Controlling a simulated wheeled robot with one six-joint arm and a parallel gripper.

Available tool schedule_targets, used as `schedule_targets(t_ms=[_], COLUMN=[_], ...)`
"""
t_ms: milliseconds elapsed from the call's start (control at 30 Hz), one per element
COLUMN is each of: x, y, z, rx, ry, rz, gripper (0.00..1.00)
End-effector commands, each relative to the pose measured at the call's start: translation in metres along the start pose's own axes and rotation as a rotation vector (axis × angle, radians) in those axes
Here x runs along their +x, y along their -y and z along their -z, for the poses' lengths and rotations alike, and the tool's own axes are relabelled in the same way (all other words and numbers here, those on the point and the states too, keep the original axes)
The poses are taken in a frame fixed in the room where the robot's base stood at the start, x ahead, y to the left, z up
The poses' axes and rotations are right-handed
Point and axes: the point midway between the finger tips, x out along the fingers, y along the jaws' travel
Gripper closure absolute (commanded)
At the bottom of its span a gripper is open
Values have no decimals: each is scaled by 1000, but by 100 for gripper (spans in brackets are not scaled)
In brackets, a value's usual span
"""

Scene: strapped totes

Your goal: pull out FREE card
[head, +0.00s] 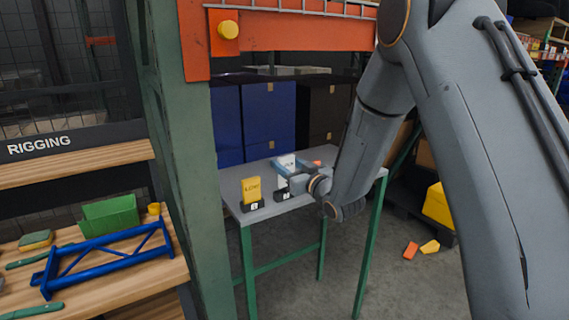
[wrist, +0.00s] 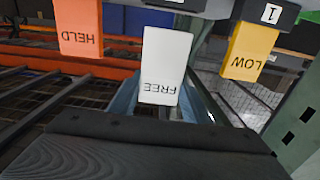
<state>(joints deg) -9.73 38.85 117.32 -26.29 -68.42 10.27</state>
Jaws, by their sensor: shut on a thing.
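The white FREE card (wrist: 163,62) is in the middle of the wrist view, its lettering upside down, between an orange HELD card (wrist: 80,27) and a yellow LOW card (wrist: 249,52). My gripper (wrist: 163,98) is shut on the FREE card, with a blue-grey finger at each side. In the head view my gripper (head: 291,174) is over the small grey table and partly hides the white card (head: 287,160). The LOW card (head: 251,189) stands upright in holder 1.
The grey table (head: 268,213) has green legs. A green post (head: 183,150) stands to its left and an orange beam (head: 290,38) crosses above. A wooden bench with a blue frame (head: 105,259) is at left. Blue totes (head: 268,112) stand behind.

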Motion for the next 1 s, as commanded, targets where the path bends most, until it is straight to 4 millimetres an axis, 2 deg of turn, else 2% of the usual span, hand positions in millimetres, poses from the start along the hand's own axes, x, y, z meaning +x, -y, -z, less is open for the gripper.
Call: schedule_targets(t_ms=[1000], x=[-65], y=[0], z=[0], rx=[0], ry=[1], rz=[0], gripper=[84])
